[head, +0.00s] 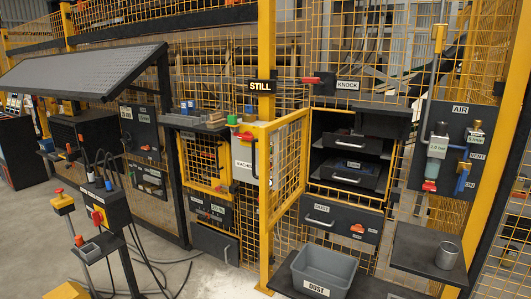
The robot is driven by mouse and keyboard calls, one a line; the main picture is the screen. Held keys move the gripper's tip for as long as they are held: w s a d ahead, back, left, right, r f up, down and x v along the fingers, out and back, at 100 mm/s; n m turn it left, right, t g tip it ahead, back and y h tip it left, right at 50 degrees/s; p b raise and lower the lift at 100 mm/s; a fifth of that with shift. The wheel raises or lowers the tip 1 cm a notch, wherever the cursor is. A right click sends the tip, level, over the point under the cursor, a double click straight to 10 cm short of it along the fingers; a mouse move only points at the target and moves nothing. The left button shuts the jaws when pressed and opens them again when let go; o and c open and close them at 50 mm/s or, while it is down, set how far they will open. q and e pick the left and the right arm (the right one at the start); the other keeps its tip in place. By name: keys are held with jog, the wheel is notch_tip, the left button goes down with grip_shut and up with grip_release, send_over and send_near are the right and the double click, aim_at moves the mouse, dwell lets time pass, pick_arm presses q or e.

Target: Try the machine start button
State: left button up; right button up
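At the left, a yellow box with a red button (58,191) stands on a post. Beside it, a dark control box (104,212) carries a red and yellow switch (97,216). I cannot tell which of these is the start button. Neither of my grippers is in view.
An opened yellow mesh gate (285,165) stands right of the grey box. A grey bin marked DUST (324,272) is on a low dark platform. A dark shelf (415,256) holds a metal cup (446,255). Cables lie on the floor at left.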

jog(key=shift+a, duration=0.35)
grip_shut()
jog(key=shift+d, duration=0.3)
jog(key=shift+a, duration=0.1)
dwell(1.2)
